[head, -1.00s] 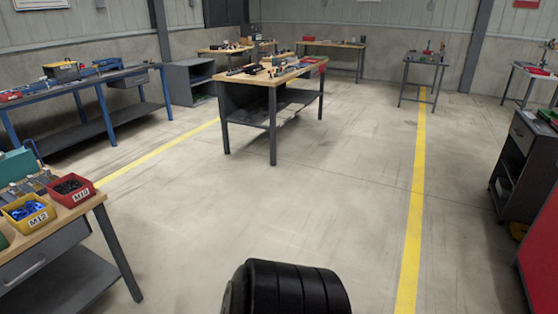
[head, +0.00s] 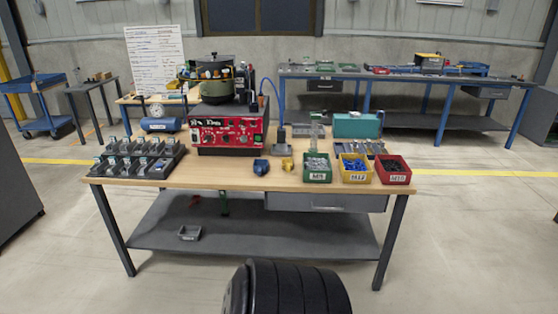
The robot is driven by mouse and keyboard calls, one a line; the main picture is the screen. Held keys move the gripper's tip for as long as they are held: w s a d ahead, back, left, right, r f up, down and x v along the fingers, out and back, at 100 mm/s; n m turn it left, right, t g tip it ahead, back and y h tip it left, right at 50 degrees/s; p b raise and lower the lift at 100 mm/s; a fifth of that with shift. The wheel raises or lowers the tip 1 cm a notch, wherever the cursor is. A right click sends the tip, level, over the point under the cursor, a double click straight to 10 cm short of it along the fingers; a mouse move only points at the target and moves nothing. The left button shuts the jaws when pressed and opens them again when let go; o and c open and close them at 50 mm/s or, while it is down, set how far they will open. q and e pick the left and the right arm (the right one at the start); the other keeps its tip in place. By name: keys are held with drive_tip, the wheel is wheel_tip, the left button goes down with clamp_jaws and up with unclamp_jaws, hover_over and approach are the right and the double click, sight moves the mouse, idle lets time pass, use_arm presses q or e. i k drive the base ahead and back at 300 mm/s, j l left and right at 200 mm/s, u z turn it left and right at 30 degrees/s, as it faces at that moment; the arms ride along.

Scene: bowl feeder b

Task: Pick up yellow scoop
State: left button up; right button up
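A small yellow object (head: 288,164), which looks like the yellow scoop, sits on the wooden tabletop (head: 225,179) near the middle of the workbench. It is small in the head view, so its exact shape and tilt are hard to tell. A blue object of similar size, perhaps another scoop (head: 261,167), sits just left of it. A green bin (head: 317,176) stands to its right. Neither of my grippers is in the head view.
Red control box (head: 230,133) with a dark bowl (head: 215,68) stands behind. Yellow bin (head: 355,177) and red bin (head: 392,179) are at right, dark tray rack (head: 137,160) at left, drawer (head: 326,203) under the top. Floor before the bench looks clear.

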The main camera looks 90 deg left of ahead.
sight(287, 166)
drive_tip(key=u, duration=2.2)
